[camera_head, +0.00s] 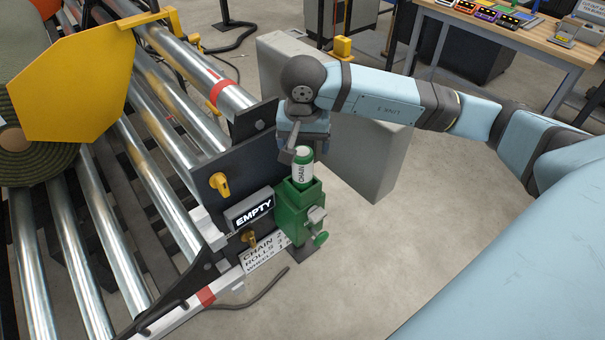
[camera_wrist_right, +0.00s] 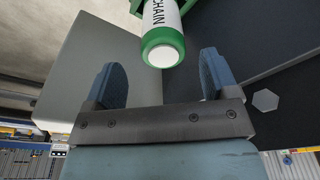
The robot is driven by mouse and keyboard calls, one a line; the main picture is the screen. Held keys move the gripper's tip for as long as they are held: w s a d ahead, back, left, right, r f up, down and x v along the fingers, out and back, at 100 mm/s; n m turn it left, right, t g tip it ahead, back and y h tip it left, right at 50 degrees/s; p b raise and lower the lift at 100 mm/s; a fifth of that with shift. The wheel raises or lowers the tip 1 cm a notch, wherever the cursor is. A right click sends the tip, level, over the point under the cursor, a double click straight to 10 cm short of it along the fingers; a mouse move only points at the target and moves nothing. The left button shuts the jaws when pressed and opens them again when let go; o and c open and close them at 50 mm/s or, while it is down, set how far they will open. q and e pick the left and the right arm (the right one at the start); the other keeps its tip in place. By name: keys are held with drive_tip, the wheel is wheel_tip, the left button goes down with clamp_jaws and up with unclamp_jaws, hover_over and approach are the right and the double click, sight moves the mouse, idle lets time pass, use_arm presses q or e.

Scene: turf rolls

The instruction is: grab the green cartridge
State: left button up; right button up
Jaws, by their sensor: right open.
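The green cartridge (camera_head: 303,168) is a green and white cylinder marked CHAIN. It stands upright in the top of a green holder (camera_head: 296,204) on the end of the roller frame. It also shows in the right wrist view (camera_wrist_right: 162,38), beyond the fingertips at top centre. My right gripper (camera_head: 295,150) is at the cartridge's top, pointing down. In the right wrist view its two blue fingers (camera_wrist_right: 160,75) are spread, with the cartridge's end ahead of the gap and nothing between them. My left gripper is not in view.
A grey cabinet (camera_head: 355,165) stands just behind the holder. A dark panel (camera_head: 225,185) with yellow knobs and an EMPTY sign (camera_head: 250,210) is left of it. Steel rollers (camera_head: 150,180) fill the left.

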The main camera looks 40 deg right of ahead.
sight(302, 152)
drive_tip(key=f, duration=0.5)
drive_tip(key=shift+w+d+f+p, duration=0.1)
drive_tip(key=shift+w+f+p, duration=0.25)
drive_tip(key=shift+w+f, duration=0.05)
drive_tip(key=shift+r, duration=0.1)
clamp_jaws()
